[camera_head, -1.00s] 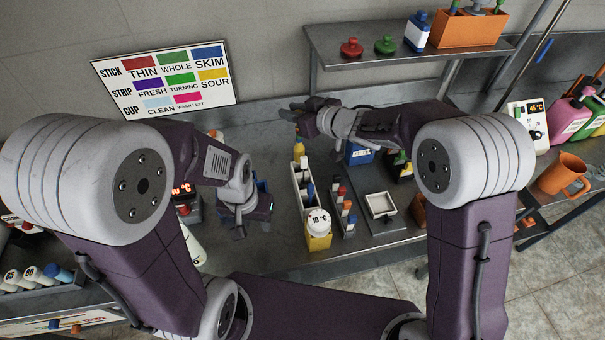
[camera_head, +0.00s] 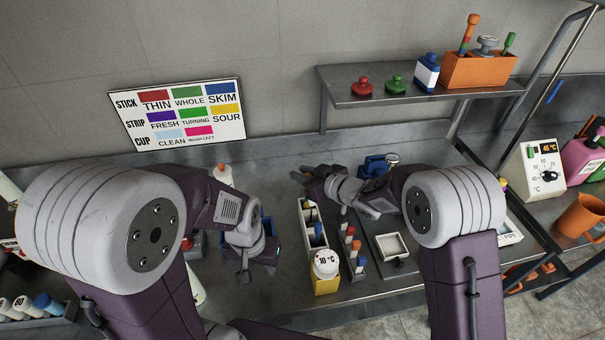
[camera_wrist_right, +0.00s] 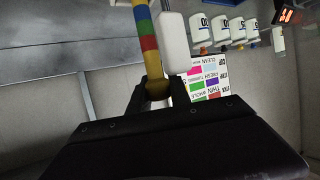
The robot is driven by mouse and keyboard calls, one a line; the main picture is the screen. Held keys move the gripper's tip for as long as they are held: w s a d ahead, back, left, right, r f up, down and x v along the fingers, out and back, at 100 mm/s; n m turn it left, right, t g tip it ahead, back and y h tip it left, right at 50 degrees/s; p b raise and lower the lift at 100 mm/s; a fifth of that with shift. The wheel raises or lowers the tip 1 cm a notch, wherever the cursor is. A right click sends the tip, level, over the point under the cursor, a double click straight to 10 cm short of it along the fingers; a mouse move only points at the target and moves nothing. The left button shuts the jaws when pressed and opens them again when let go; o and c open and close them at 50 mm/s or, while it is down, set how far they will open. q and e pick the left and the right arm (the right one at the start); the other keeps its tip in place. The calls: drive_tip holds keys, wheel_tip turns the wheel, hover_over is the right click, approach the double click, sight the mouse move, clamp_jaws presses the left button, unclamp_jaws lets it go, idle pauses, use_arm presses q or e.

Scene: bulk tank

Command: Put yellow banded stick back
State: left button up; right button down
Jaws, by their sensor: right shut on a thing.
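My right gripper (camera_head: 308,173) is over the back of the bench, left of the blue item, its fingers partly blurred into the dark arm. In the right wrist view the right gripper (camera_wrist_right: 157,92) is shut on the yellow banded stick (camera_wrist_right: 148,45), which has yellow, red, green and blue bands and runs up out of the picture. I cannot make out the stick in the head view. My left gripper (camera_head: 243,272) hangs low over the bench by a blue container; its jaw opening is unclear.
A narrow white rack (camera_head: 307,215) and a rack of colour-topped sticks (camera_head: 351,250) stand mid-bench, beside a yellow container (camera_head: 326,285) marked 10 °C. A white tray (camera_head: 392,247) lies to the right. An orange box (camera_head: 480,70) with sticks stands on the shelf (camera_head: 410,92).

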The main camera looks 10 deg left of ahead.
drive_tip(key=c, duration=1.2)
unclamp_jaws()
drive_tip(key=shift+w+f, duration=0.1)
drive_tip(key=shift+d+r, duration=0.1)
drive_tip(key=shift+r, duration=0.2)
drive_tip(key=v, duration=1.2)
drive_tip(key=shift+w, duration=0.1)
